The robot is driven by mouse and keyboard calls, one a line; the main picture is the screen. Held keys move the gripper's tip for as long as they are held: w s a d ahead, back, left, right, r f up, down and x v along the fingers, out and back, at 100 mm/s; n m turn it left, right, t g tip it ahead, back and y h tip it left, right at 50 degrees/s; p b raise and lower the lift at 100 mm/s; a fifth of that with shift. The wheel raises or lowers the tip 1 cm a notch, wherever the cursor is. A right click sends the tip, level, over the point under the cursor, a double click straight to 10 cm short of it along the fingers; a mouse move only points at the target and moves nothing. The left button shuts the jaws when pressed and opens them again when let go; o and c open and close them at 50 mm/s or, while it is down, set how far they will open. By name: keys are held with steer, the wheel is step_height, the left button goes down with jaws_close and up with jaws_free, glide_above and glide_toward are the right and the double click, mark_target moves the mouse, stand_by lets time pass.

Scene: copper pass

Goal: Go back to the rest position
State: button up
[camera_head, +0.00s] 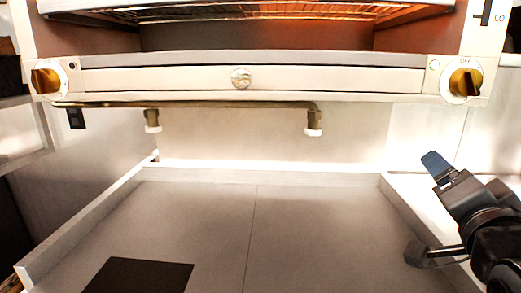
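My gripper (437,165) is at the right of the head view, at the end of my black arm. A blue tip shows at its end, pointing up and to the left over the pale surface at the right. I see it from a side where the gap between the fingers does not show, so I cannot tell whether it is open or shut. No held object shows at the tip.
A grill unit (250,80) with a glowing interior spans the top, with a brass knob (45,80) at left and another (465,82) at right. A brass pipe (230,104) runs below. The rimmed grey counter (320,220) is largely clear; a dark square (138,276) lies front left.

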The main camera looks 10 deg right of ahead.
steer(key=s+a+f+n+y, duration=0.35)
steer(key=s+f+n, duration=0.2)
steer(key=f, duration=0.25)
steer(key=s+a+f+n+y, duration=0.35)
steer(key=s+f+n, duration=0.2)
steer(key=f, duration=0.25)
steer(key=s+a+f+n, duration=0.1)
steer(key=s+a+f, duration=0.1)
steer(key=s, duration=0.5)
steer(key=s+a+f+n+g+y, duration=0.1)
steer(key=s+a, duration=0.2)
steer(key=s, duration=0.4)
steer(key=s+a+f+n, duration=0.1)
steer(key=s+a+f, duration=0.1)
steer(key=s, duration=0.5)
steer(key=shift+s+a+f+y, duration=0.2)
steer(key=shift+a+f+y, duration=0.1)
steer(key=shift+a, duration=0.5)
